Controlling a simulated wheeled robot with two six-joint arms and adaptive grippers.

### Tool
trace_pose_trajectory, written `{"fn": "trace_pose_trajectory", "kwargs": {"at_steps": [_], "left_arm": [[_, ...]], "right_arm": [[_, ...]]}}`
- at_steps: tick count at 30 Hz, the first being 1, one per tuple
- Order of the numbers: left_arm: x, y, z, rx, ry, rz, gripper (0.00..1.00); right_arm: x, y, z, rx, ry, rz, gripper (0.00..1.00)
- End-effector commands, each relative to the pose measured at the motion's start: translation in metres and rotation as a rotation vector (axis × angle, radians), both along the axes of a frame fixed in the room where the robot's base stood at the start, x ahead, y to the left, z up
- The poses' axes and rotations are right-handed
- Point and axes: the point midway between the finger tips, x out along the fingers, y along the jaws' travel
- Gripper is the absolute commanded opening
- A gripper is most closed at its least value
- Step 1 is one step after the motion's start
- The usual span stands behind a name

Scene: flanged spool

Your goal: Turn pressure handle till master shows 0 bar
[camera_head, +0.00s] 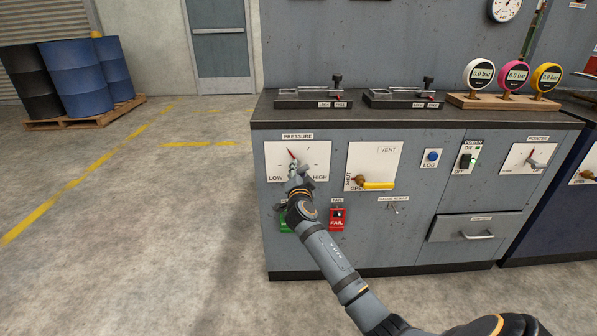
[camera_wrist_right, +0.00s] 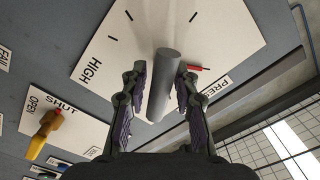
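The pressure handle, a grey bar, shows in the right wrist view (camera_wrist_right: 164,85). It sits on the white PRESSURE panel (camera_head: 318,150) marked LOW and HIGH. Its red pointer (camera_head: 291,153) points up and slightly left in the head view. My right gripper (camera_head: 294,167) is in front of this panel. In the wrist view its fingers (camera_wrist_right: 161,78) stand on both sides of the bar, with narrow gaps showing. Three gauges, white (camera_head: 479,75), pink (camera_head: 514,76) and yellow (camera_head: 546,78), each read 0.0 bar; I cannot tell which is the master. My left gripper is out of view.
Right of the handle is the VENT panel (camera_head: 388,154) with a yellow lever (camera_head: 377,185). Below are a green button (camera_head: 286,226) and a red FAIL button (camera_head: 337,219). Two fixtures stand on the bench top (camera_head: 355,114).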

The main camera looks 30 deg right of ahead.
Motion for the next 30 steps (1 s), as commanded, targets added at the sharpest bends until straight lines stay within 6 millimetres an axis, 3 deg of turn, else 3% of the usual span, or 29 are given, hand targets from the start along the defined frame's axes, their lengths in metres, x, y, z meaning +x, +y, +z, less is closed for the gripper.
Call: {"fn": "trace_pose_trajectory", "kwargs": {"at_steps": [1, 5, 17, 30], "left_arm": [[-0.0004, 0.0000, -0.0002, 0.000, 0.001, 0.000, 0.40], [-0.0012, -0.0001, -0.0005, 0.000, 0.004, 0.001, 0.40], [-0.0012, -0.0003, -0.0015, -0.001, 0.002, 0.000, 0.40], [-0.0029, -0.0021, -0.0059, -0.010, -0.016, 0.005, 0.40]], "right_arm": [[0.0000, 0.0002, -0.0001, 0.000, 0.000, 0.000, 0.18], [-0.0001, 0.0002, -0.0002, 0.000, 0.000, 0.000, 0.00], [-0.0002, 0.0003, -0.0008, -0.029, 0.019, 0.000, 0.00], [-0.0002, 0.0004, -0.0009, -0.301, 0.186, 0.001, 0.00]]}}
